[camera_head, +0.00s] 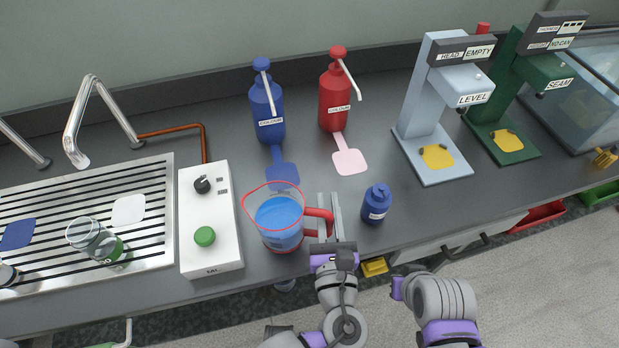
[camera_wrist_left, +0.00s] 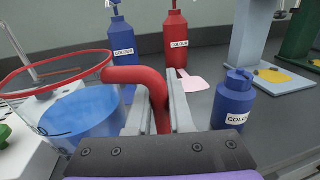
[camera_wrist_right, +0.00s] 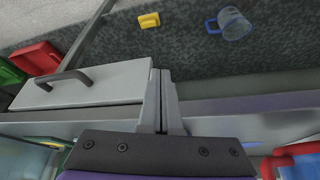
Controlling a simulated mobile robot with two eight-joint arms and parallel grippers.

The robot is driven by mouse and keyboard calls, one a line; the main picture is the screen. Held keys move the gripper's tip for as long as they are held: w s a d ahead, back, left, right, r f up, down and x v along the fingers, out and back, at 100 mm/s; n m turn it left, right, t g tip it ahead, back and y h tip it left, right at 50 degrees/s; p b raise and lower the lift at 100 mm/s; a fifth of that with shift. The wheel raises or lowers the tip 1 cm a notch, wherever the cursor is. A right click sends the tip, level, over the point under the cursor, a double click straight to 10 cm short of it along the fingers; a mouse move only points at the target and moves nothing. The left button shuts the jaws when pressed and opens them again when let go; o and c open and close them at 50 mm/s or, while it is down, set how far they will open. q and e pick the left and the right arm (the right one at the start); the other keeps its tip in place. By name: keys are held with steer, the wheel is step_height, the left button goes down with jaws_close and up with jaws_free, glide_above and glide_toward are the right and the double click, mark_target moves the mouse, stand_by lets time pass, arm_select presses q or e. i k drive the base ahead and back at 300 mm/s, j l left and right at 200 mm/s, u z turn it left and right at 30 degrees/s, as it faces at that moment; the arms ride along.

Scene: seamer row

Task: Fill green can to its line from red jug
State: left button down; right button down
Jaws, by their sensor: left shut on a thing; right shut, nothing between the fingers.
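The red jug (camera_head: 277,235) is clear with a red rim and red handle, and holds blue liquid. It is upright over the counter front; I cannot tell whether its base touches. My left gripper (camera_head: 329,205) is shut on its handle (camera_wrist_left: 150,82), with the fingers either side of it in the left wrist view. A clear can with a green label (camera_head: 112,248), apparently the green can, is on the slatted drainer (camera_head: 60,277) at the left; its fill line is too small to make out. My right gripper (camera_wrist_right: 160,78) is shut and empty, facing the counter's front and a drawer.
A white control box (camera_head: 211,250) with a green button stands between drainer and jug. A small blue bottle (camera_head: 376,205) stands right of the handle. Blue (camera_head: 266,105) and red (camera_head: 334,95) pump bottles stand behind. Grey (camera_head: 428,110) and green (camera_head: 510,100) machines stand right.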

mark_target(87, 235)
steer(key=k+l, duration=0.15)
steer(key=k, duration=0.6)
steer(key=k+l, duration=0.1)
steer(key=k, duration=0.65)
steer(key=j+u, duration=0.35)
steer(key=i+j+u, duration=0.15)
steer(key=u, duration=0.15)
steer(key=j, duration=0.1)
